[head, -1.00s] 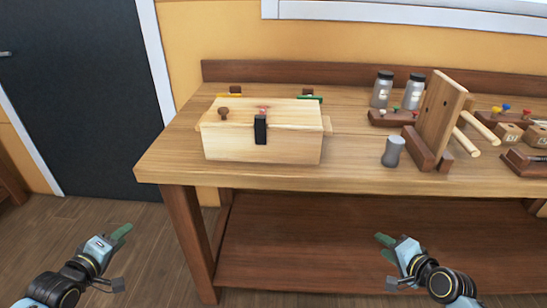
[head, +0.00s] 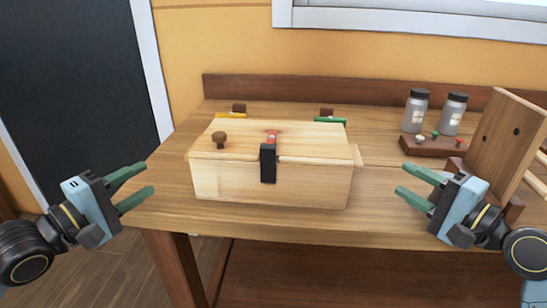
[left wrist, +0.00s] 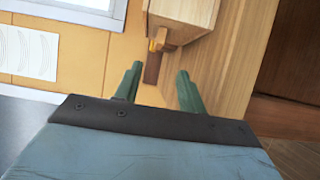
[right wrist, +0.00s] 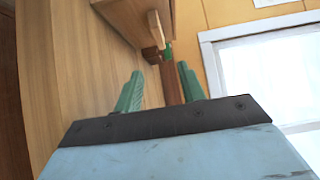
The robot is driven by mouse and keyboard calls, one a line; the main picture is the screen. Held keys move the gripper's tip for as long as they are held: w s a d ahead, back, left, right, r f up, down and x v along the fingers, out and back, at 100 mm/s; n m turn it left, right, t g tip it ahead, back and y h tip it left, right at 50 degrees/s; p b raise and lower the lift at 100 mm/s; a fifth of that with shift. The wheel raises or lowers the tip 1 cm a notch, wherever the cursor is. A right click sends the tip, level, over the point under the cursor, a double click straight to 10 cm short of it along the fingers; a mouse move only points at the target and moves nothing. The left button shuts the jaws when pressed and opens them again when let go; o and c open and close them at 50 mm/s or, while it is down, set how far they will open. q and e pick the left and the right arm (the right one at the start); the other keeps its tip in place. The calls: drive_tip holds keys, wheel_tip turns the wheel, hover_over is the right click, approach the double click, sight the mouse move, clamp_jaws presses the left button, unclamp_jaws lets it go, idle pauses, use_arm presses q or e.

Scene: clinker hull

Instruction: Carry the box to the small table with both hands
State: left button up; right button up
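Part of the box also shows in the left wrist view (left wrist: 190,15) and the right wrist view (right wrist: 128,18), beyond the open fingers. No small table shows clearly.
Two jars (head: 415,110) stand behind a dark rack with small knobs (head: 435,147), right of the box. An upright wooden board (head: 503,140) with dowels stands at the right. A dark door (head: 70,80) is at the left. The bench is clear directly in front of the box.

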sight(189, 150)
drive_tip(key=shift+s+r, duration=0.1)
drive_tip(key=shift+s, duration=0.25)
use_arm(q)
drive_tip(key=x, duration=1.3)
drive_tip(key=shift+s+d+r, duration=0.1)
use_arm(e)
drive_tip(key=x, duration=1.3)
drive_tip(key=shift+w, duration=0.3)
use_arm(q)
clamp_jaws()
use_arm(e)
clamp_jaws()
use_arm(q)
drive_tip(key=shift+r, duration=0.1)
